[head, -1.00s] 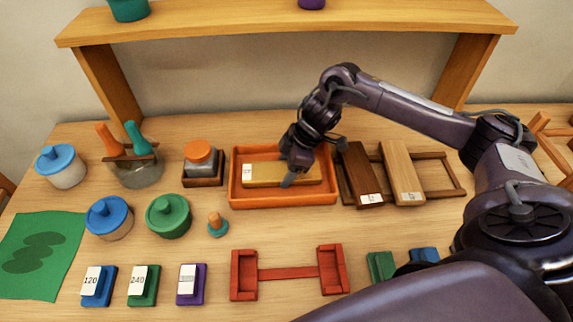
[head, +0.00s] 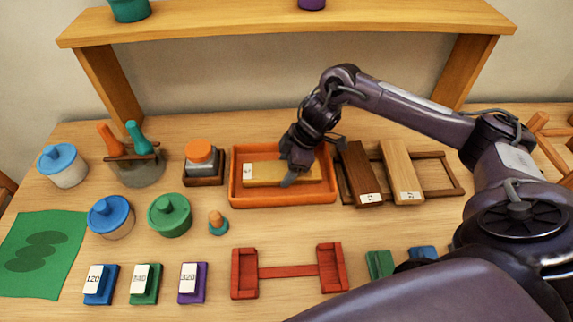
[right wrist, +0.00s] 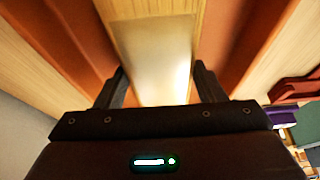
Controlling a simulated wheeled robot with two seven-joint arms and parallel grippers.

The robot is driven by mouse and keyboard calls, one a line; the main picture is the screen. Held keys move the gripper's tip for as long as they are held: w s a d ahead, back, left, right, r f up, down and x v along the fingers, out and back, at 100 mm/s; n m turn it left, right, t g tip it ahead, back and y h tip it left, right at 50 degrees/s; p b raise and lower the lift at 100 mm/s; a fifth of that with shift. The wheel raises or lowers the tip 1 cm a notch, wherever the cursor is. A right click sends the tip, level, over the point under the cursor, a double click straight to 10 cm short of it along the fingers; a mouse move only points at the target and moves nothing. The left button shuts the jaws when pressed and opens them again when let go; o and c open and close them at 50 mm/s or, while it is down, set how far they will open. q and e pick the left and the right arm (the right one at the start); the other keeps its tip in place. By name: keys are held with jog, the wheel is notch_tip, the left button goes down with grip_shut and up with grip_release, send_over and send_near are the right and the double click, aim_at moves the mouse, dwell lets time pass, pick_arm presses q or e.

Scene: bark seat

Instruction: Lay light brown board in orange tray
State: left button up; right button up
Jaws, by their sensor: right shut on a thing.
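The light brown board (head: 262,174) lies lengthwise inside the orange tray (head: 284,200), with a small white label at its left end. The board also shows in the right wrist view (right wrist: 152,45), between the fingers. My right gripper (head: 293,174) reaches down into the tray and is shut on the board near its right part. In the right wrist view the fingers (right wrist: 160,88) stand on either side of the board, and the tray's orange walls (right wrist: 247,40) run along both sides. My left gripper is not in view.
A dark brown board (head: 360,175) and a tan board (head: 401,172) lie on a wooden rack (head: 437,175) right of the tray. A red holder (head: 288,271) lies in front, with clear table between.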

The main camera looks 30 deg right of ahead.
jog(key=shift+f, duration=0.3)
jog(key=o, duration=1.4)
jog(key=shift+o, duration=0.2)
jog(key=shift+r, duration=0.1)
notch_tip(320, 180, up, 7)
jog(key=p, duration=0.7)
jog(key=shift+s, duration=0.1)
